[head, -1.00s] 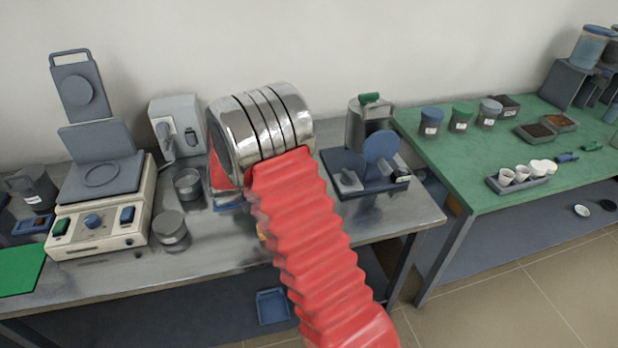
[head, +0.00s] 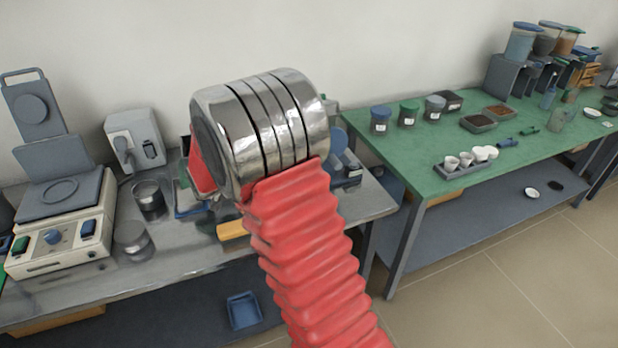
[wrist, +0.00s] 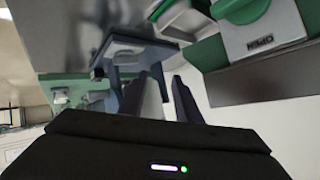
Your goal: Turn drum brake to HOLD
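I cannot tell for sure which thing is the drum brake, and no HOLD mark is readable. A blue device with an upright disc (head: 338,141) stands at the bench's right end in the head view, partly hidden behind my arm. A grey box with a lever (head: 134,141) stands at the back of the bench. In the wrist view, a pale block with a green top and a small, unclear label (wrist: 262,36) is at upper right. My gripper (wrist: 167,88) shows two fingers apart with nothing between them. In the head view my own wrist hides it.
A cream hotplate-like unit (head: 62,235) and metal cups (head: 149,199) stand on the steel bench (head: 185,258). A green table (head: 408,160) at right holds jars, trays and a rack of small white cups (head: 462,170). Tiled floor is clear at front right.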

